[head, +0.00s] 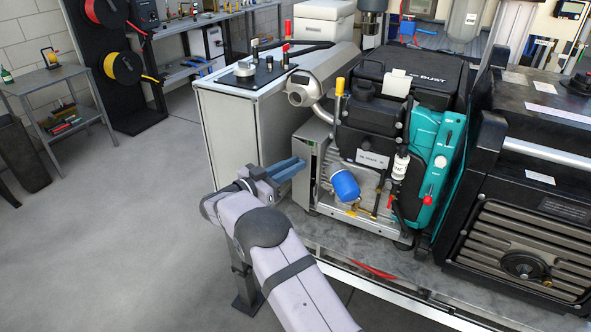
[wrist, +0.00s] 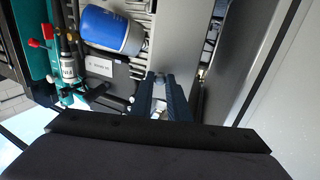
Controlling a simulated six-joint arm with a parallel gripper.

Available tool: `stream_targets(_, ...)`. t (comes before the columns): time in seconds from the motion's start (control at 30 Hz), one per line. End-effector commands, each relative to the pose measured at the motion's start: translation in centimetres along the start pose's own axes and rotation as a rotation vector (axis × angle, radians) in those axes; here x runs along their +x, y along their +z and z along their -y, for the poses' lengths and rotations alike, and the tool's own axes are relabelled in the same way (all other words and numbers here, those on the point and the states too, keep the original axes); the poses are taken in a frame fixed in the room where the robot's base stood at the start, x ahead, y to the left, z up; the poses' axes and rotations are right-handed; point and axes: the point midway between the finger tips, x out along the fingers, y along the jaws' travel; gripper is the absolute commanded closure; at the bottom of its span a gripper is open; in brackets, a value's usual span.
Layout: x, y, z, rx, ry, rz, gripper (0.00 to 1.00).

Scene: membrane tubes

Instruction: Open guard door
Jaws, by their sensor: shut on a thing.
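In the head view, a narrow grey upright panel with a green edge (head: 309,160), which I take to be the guard door, stands at the left side of the engine unit (head: 378,150). My gripper (head: 299,165) reaches it from the left, its blue fingers at the panel's near edge. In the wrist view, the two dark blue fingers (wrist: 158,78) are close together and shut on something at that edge. The held part is mostly hidden between them. I cannot tell how far the door stands open.
A blue cylindrical filter (head: 344,186) sits right of my gripper; it also shows in the wrist view (wrist: 112,31). A white cabinet (head: 232,135) stands behind and left. A large black machine (head: 530,220) is at right. The floor at left is open.

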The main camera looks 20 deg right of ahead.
Motion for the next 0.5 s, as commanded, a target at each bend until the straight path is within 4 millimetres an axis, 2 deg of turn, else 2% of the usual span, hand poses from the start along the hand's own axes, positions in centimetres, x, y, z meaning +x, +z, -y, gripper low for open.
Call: stream_targets(0.5, -0.71, 0.19, 0.65, 0.002, 0.115, -0.003, 1.0)
